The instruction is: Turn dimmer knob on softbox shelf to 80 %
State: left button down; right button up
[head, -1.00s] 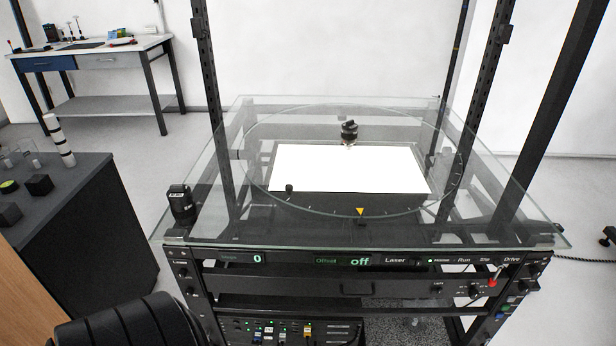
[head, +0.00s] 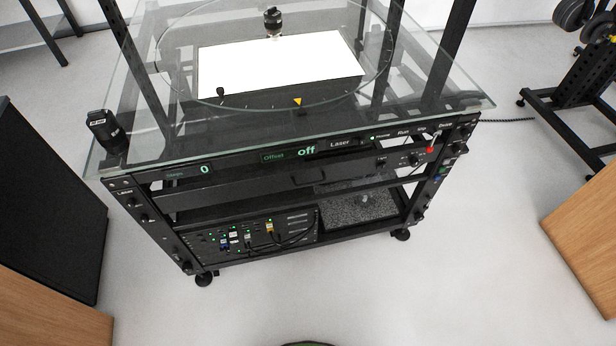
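The turntable rack stands in the middle of the head view with a glass top. A bright white lit panel (head: 280,66) shows under the glass. Below the display strip is a dark shelf front (head: 250,190) with a handle. At its right end is a small black knob (head: 415,159) beside a small label that seems to read "Light". The knob's pointer setting is too small to read. Neither of my grippers is in view, and nothing touches the knob.
The display strip shows "0" and "off" (head: 306,152). A red-tipped switch (head: 431,149) sits just right of the knob. A black device (head: 106,130) stands on the glass's left corner. Floor in front is clear. Wooden panels (head: 590,240) flank it; a black rack (head: 575,110) stands right.

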aim_at(414, 163)
jog(key=l+z, duration=0.1)
jog(key=z, duration=0.35)
jog(key=i+z, duration=0.15)
jog(key=z, duration=0.3)
jog(key=i+l+z, duration=0.1)
jog(key=z, duration=0.35)
jog(key=i+z, duration=0.1)
jog(key=z, duration=0.35)
